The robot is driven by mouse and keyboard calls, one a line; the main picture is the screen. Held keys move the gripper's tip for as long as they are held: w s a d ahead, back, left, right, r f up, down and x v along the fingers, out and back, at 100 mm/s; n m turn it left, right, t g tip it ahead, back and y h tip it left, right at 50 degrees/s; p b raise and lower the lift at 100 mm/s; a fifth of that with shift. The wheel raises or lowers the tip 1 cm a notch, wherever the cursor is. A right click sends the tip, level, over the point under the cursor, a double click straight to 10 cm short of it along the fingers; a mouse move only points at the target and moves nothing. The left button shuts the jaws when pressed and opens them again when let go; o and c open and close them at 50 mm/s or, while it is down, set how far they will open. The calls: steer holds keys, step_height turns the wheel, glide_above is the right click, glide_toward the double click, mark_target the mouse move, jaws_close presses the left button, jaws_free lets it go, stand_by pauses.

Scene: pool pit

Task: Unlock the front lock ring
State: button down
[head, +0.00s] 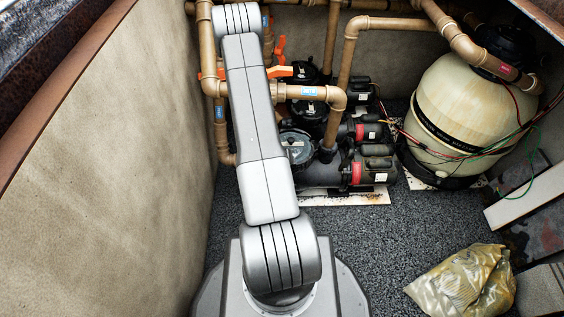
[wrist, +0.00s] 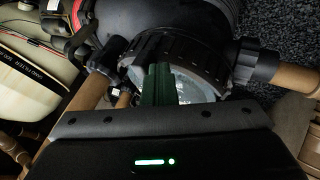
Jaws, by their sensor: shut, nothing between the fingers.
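The front lock ring is a dark ribbed collar around the clear lid of the nearer pump (head: 297,143) in the head view. In the wrist view a black lock ring (wrist: 188,42) with notches along its edge surrounds a pale clear lid (wrist: 197,84). My gripper (wrist: 158,72) shows there as dark green fingers, shut and empty, in front of the ring and lid. The fingers overlap the ring's lower left part; I cannot tell whether they touch it. In the head view my arm hides the gripper.
A second pump (head: 309,108) stands behind the front one. Tan pipes (head: 345,62) with orange valve handles (head: 280,72) rise around them. A cream filter tank (head: 462,112) stands at right, with loose wires. A plastic bag (head: 463,282) lies lower right. The gravel floor between is clear.

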mark_target(303, 163)
steer(key=shift+s+d+n+t+y+b, duration=0.15)
steer(key=shift+d+n+t+y+b, duration=0.45)
steer(key=shift+d+n, duration=0.65)
steer(key=shift+w+d, duration=0.2)
steer(key=shift+d, duration=1.15)
steer(key=shift+w+d+p, duration=0.25)
steer(key=shift+d+p, duration=0.15)
steer(key=shift+d, duration=0.3)
steer(key=shift+w+d+r, duration=0.1)
steer(key=shift+w+d, duration=0.05)
steer(key=shift+d, duration=0.05)
steer(key=p+v, duration=0.4)
steer(key=v, duration=1)
steer(key=shift+a, duration=0.2)
steer(key=b+x, duration=0.3)
steer(key=x, duration=1)
steer(key=shift+d+f+b, duration=0.2)
steer(key=shift+f+b, duration=0.1)
steer(key=shift+b, duration=0.1)
